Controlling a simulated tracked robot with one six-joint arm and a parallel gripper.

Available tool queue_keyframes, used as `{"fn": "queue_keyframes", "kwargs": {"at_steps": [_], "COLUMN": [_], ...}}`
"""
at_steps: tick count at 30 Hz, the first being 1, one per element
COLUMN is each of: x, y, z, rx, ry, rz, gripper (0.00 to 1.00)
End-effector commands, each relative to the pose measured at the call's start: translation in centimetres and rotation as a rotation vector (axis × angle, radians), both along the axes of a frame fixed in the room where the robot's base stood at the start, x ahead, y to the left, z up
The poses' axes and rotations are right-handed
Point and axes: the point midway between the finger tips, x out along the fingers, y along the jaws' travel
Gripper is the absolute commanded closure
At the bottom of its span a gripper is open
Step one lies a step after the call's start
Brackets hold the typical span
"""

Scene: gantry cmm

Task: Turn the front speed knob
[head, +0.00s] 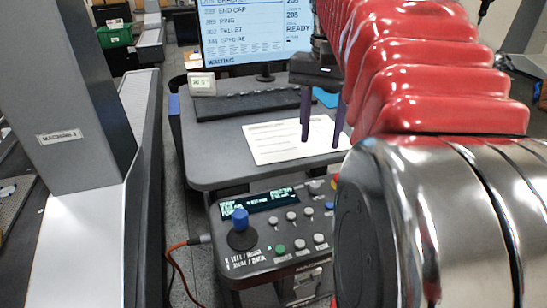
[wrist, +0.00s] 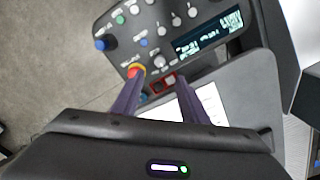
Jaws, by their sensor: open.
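The control panel (head: 222,222) is a dark grey pendant box below the desk's front edge; in the wrist view it fills the top (wrist: 225,75). It carries several small pale controls, a lit display (head: 272,200) and a blue-topped joystick (head: 240,219). A larger pale knob (wrist: 158,61) sits beside a red and yellow stop button (wrist: 136,71). The labels are too small to tell which knob is the front speed knob. My gripper (head: 320,142) is open, its two dark purple fingers pointing down above the desk.
The grey desk (head: 215,150) holds a paper sheet (head: 275,142), a keyboard (head: 240,105) and a monitor (head: 255,30). A grey machine column (head: 70,100) stands at the left. An orange cable (head: 178,262) hangs left of the panel. My red and chrome arm hides the right side.

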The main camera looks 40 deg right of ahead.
Motion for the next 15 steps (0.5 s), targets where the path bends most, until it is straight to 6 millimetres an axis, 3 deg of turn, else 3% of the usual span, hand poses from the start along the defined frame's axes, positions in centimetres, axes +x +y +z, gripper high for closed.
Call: {"fn": "queue_keyframes", "kwargs": {"at_steps": [15], "x": [0.0], "y": [0.1], "z": [-7.3], "rx": [0.002], "ry": [0.003], "rz": [0.002], "gripper": [0.60]}}
